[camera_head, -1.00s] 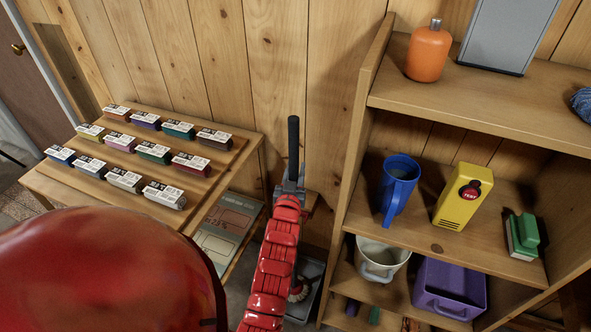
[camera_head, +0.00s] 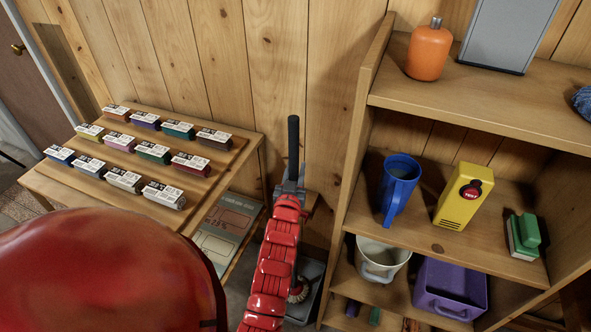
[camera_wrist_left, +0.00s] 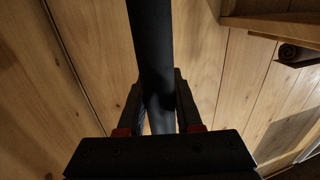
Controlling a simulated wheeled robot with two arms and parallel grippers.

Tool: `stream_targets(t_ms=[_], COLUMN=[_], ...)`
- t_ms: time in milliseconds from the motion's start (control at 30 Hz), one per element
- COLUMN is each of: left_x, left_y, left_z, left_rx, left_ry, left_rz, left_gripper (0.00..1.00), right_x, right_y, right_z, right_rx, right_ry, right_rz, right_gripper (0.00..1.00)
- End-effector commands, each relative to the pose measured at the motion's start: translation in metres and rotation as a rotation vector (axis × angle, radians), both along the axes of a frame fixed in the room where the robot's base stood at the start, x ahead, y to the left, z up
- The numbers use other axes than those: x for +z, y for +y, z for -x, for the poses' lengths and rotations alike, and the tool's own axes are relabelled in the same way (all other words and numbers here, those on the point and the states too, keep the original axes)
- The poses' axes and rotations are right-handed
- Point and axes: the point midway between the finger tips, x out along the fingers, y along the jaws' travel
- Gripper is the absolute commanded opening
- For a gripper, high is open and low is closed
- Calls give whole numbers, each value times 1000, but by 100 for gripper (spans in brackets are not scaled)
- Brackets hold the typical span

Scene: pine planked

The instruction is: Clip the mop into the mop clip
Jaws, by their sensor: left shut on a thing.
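The mop's black handle (camera_head: 293,140) stands nearly upright close to the plank wall in the head view. My left gripper (camera_head: 292,186), at the end of the red arm, is shut around the handle below its top end. In the left wrist view the gripper (camera_wrist_left: 157,112) has a finger on each side of the dark handle (camera_wrist_left: 152,45). A pale stringy bit (camera_head: 298,288), perhaps the mop head, shows low beside the arm; the arm hides most of the lower mop. I cannot make out the mop clip for certain. My right gripper is out of view.
A wooden shelf unit (camera_head: 362,150) stands close on the right, with a blue jug (camera_head: 398,188) and yellow box (camera_head: 462,198). A low wooden table (camera_head: 245,160) with several labelled blocks is on the left. A grey tray (camera_head: 311,272) lies below the arm.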

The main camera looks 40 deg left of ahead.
Motion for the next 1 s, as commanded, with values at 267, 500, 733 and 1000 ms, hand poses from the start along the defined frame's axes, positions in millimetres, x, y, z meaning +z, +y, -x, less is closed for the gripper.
stream_targets(t_ms=[267, 500, 733, 1000], left_x=[2, 1, 1, 0], left_y=[0, 2, 3, 4], left_z=[-1, -6, -11, -17], left_rx=[0, 0, 0, 0], left_ry=[-4, -4, -4, -3], left_rz=[-2, -2, -2, -1], left_gripper=[0, 0, 0, 0], right_x=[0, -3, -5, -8], right_y=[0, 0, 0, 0], right_z=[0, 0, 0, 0], right_rx=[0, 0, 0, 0], right_ry=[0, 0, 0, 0], right_rz=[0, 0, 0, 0], right_gripper=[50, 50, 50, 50])
